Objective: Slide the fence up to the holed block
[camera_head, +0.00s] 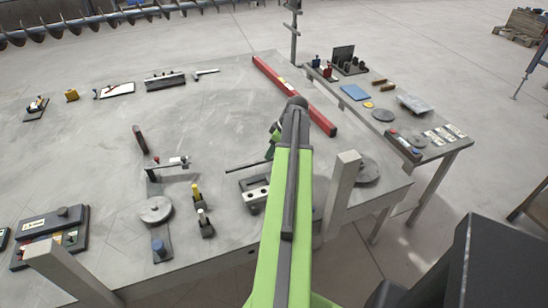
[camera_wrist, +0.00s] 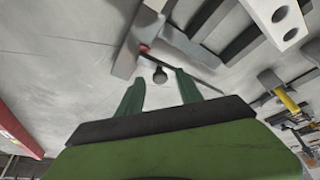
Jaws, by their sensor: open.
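The pale holed block (camera_head: 256,193) sits on a dark base right of the table's front middle. In the wrist view the holed block (camera_wrist: 275,18) is at the upper right, with two holes showing. Dark grey bars (camera_wrist: 200,45) lie beside it; which one is the fence, I cannot tell for sure. A thin dark rod (camera_head: 245,167) lies behind the block. A dark round knob (camera_wrist: 160,75) shows between my fingers, with a small red part just beyond it. My gripper (camera_wrist: 158,80) is open; contact with the knob cannot be told. My arm partly hides this area in the head view.
A yellow-topped clamp (camera_head: 197,192) stands left of the block. A round grey disc (camera_head: 156,209) is farther left. A long red beam (camera_head: 292,92) lies behind my arm. A grey post (camera_head: 342,190) rises at the front right. The table's middle left is mostly clear.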

